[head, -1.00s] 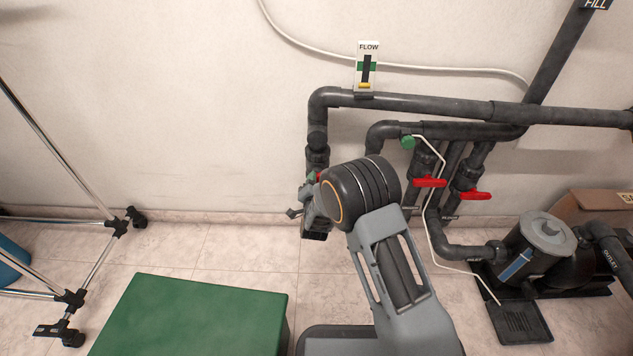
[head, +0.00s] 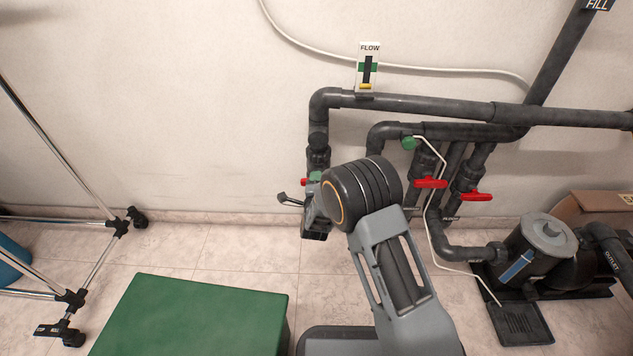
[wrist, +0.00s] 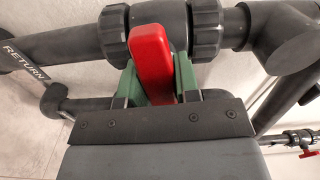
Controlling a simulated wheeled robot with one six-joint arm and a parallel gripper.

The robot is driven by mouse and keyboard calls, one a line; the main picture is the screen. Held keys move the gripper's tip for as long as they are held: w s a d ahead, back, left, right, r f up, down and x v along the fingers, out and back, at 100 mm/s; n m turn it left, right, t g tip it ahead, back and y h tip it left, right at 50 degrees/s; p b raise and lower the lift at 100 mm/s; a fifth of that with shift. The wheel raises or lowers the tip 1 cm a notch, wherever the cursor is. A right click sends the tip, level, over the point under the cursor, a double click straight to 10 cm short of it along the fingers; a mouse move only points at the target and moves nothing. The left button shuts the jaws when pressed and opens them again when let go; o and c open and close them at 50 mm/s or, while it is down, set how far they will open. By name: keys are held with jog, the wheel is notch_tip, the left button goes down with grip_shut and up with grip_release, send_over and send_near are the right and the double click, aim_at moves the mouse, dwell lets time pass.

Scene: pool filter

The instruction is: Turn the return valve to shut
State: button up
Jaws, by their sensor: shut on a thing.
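The return valve's red handle (wrist: 152,62) stands between the green fingers of my gripper (wrist: 154,80) in the wrist view. The gripper is shut on it. The handle lies roughly across the dark pipe, which bears the word RETURN (wrist: 24,52) at the left. The valve body (wrist: 98,33) shows behind the fingers. In the head view the red handle (head: 304,182) pokes out to the left of the green fingers (head: 315,177), on the upright pipe. My wrist hides most of the valve there.
A flow gauge (head: 367,66) hangs on the wall above, its yellow mark near the bottom. Two more red valve handles (head: 430,182) (head: 475,196) are to the right, near the pump (head: 540,245). A green box (head: 190,315) and a chrome frame (head: 95,265) stand at the left.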

jog(key=shift+m, duration=0.5)
jog(key=o, duration=0.9)
jog(key=shift+s, duration=0.15)
jog(key=s+p, duration=0.3)
jog(key=s, duration=1)
jog(key=shift+s+p, duration=0.3)
jog(key=shift+p, duration=0.1)
